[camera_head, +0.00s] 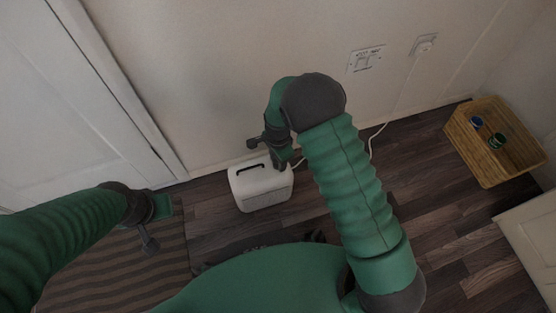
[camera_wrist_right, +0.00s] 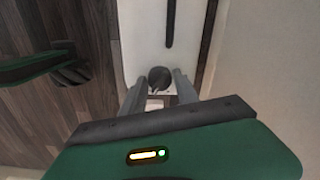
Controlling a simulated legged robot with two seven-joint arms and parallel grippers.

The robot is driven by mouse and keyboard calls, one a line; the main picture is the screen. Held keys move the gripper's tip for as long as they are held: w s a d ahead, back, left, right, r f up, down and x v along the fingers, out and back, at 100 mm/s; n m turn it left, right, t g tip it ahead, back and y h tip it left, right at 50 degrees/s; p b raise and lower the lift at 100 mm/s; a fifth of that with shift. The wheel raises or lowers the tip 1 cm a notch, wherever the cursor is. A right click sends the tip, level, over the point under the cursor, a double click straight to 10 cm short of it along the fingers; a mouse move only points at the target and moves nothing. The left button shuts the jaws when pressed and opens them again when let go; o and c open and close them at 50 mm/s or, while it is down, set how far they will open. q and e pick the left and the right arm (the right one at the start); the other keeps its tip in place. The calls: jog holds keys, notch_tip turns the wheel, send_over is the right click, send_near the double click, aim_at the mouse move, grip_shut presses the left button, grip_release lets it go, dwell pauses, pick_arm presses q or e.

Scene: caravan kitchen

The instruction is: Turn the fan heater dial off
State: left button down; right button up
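The white fan heater (camera_head: 262,190) stands on the floor by the wall, with a dark handle slot on its top. In the right wrist view, its white top (camera_wrist_right: 142,38) carries a dark round dial (camera_wrist_right: 159,77). My right gripper (camera_head: 282,160) is over the heater's right back part. In the right wrist view its fingers (camera_wrist_right: 160,84) are apart, one on each side of the dial; I cannot tell if they touch it. The dial is hidden in the head view. My left gripper (camera_head: 150,226) is over the striped mat, away from the heater; its opening is unclear.
A striped mat (camera_head: 150,270) lies at the lower left. A white door (camera_head: 60,110) is at the left. A wicker basket (camera_head: 490,170) holding small cans stands at the right. A cable runs from the wall socket (camera_head: 424,44) down to the floor. Dark wooden floor is free right of my right arm.

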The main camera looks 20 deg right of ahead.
grip_shut()
